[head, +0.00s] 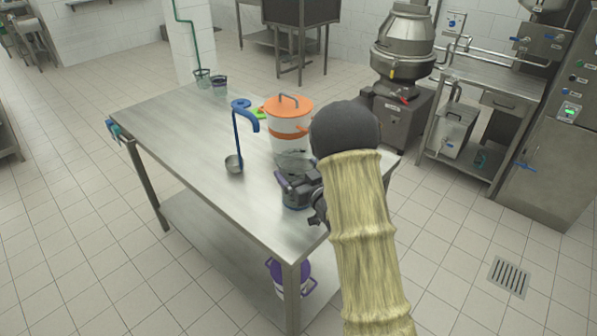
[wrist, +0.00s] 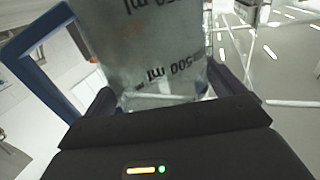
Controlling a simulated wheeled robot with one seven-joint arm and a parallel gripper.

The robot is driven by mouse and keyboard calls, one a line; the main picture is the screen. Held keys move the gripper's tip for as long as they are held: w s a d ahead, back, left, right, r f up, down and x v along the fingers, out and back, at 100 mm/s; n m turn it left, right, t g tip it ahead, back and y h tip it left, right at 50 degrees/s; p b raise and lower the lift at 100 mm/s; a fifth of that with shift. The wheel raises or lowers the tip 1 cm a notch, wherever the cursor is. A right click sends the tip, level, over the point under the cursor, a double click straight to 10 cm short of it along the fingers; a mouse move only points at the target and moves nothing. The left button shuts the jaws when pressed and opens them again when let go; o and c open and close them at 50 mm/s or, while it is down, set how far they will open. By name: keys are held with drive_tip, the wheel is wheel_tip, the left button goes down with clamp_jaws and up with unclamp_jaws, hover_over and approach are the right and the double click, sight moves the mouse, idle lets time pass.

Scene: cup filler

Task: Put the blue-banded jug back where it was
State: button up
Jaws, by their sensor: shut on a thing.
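The blue-banded jug (head: 294,160) is a clear vessel with blue at its lower part, seen at the table's near right side. My gripper (head: 298,182) is shut on it, and the gripper and arm hide part of it. In the wrist view the jug (wrist: 150,50) fills the middle between my fingers (wrist: 165,95), with dark volume marks on its wall and a blue handle (wrist: 35,45) at the left. Whether its base touches the table cannot be told.
The steel table (head: 180,140) has clear room at left. A white container (head: 288,130) with orange lid stands just behind the jug. A blue-handled ladle (head: 234,163) is left of it. Two small vessels (head: 219,86) stand at the far end. A purple-banded container (head: 290,280) is below.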

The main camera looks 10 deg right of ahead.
drive_tip(key=shift+f, duration=0.2)
drive_tip(key=o, duration=1.5)
drive_tip(key=shift+o, duration=0.2)
drive_tip(key=shift+r, duration=0.15)
drive_tip(key=shift+r, duration=0.2)
drive_tip(key=b+v, duration=0.2)
drive_tip(key=v, duration=1)
drive_tip(key=shift+f, duration=0.15)
